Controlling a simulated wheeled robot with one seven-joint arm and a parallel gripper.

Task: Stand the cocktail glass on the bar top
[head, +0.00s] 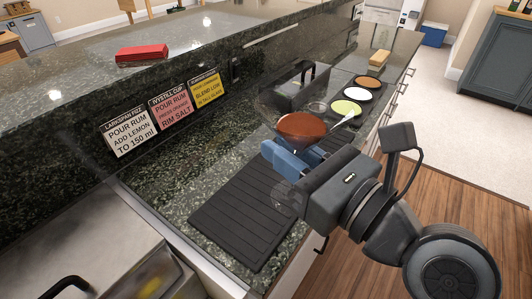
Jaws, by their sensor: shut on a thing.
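The cocktail glass (303,124) is clear, with red-brown liquid in its bowl. My gripper (290,158), with blue fingertips, is shut on it below the bowl, over the lower counter. The glass looks roughly upright. Its stem is mostly hidden by the fingers, and a faint clear round edge below them looks like its foot. The bar top (215,38) is the raised dark speckled stone slab at the upper left, beyond the lower counter. My gripper is to the right of it and apart from it.
A folded red cloth or packet (142,53) lies on the bar top, otherwise largely clear. Three recipe cards (170,111) lean against its riser. A black ribbed mat (235,220) lies on the lower counter. Several small round dishes (358,94) stand behind my gripper.

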